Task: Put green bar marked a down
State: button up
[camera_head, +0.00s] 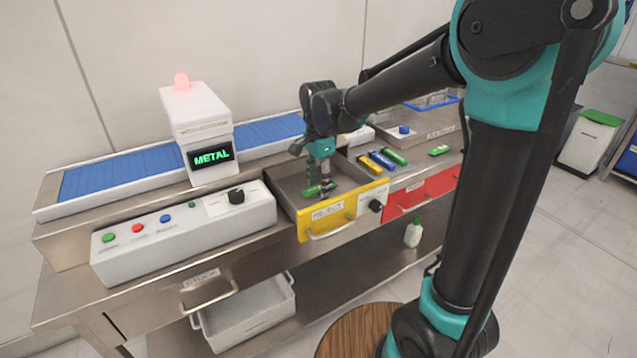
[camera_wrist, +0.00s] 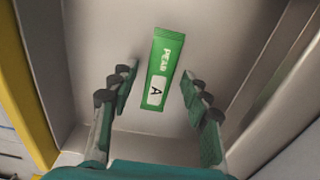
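The green bar marked A (camera_head: 314,190) lies in the open yellow-fronted drawer (camera_head: 345,208), and its front reads REJECT. In the wrist view the green bar (camera_wrist: 166,60) shows its white A label between my gripper's fingers, with a gap on each side. It appears to rest on the drawer floor. My gripper (camera_head: 322,180) points down into the drawer above the bar. The wrist view shows my gripper (camera_wrist: 158,80) open, with its fingers apart and not touching the bar.
A red drawer (camera_head: 425,192) is to the right. Blue, yellow and green bars (camera_head: 382,160) lie on the bench behind it. A scanner (camera_head: 195,115) reading METAL stands over a blue conveyor (camera_head: 120,173) at left. A control box (camera_head: 185,235) is in front.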

aim_at(318, 188)
jog(key=shift+r, duration=0.1)
notch_tip(318, 188, up, 12)
dwell(0.5)
